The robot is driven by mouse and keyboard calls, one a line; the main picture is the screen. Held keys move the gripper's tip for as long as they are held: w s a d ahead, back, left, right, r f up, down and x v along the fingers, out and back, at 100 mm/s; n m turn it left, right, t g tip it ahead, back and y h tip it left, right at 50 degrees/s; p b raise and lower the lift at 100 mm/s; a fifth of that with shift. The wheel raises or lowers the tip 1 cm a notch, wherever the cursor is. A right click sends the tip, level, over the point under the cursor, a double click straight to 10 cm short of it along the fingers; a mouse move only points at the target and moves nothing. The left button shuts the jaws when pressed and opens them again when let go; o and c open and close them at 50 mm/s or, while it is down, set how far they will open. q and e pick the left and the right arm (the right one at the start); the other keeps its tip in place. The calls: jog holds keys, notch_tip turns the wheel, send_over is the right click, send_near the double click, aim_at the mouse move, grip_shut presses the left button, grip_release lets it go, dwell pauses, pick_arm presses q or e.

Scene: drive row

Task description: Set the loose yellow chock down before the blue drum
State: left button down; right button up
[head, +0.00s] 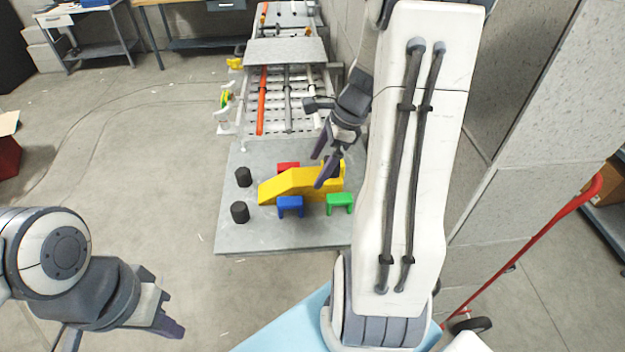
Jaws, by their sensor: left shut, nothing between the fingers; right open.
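A yellow sloped piece (291,184), wedge-like with a raised right end, lies on the grey table plate (285,240). I cannot tell whether it is the loose chock or one part of several. No blue drum can be made out. My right gripper (322,169) is open and hangs over the right part of the yellow piece, its fingers covering some of it. I cannot tell whether they touch it. My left gripper (172,322) is shut and empty, low over the floor at the left, well away from the table.
A blue block (290,205) and a green block (340,201) stand before the yellow piece, a red one (288,167) behind. Two black cylinders (240,211) stand left. A rack with rods (262,100) lies beyond. A red-handled cart (540,245) is at right.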

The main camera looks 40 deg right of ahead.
aim_at(310, 176)
jog(key=x, duration=0.2)
jog(key=p+x, duration=0.1)
jog(key=x, duration=0.1)
jog(key=shift+w+a+f, duration=0.1)
jog(key=shift+w+f, duration=0.05)
jog(key=shift+w, duration=0.15)
jog(key=shift+c, duration=0.3)
jog(key=c, duration=1.5)
grip_shut()
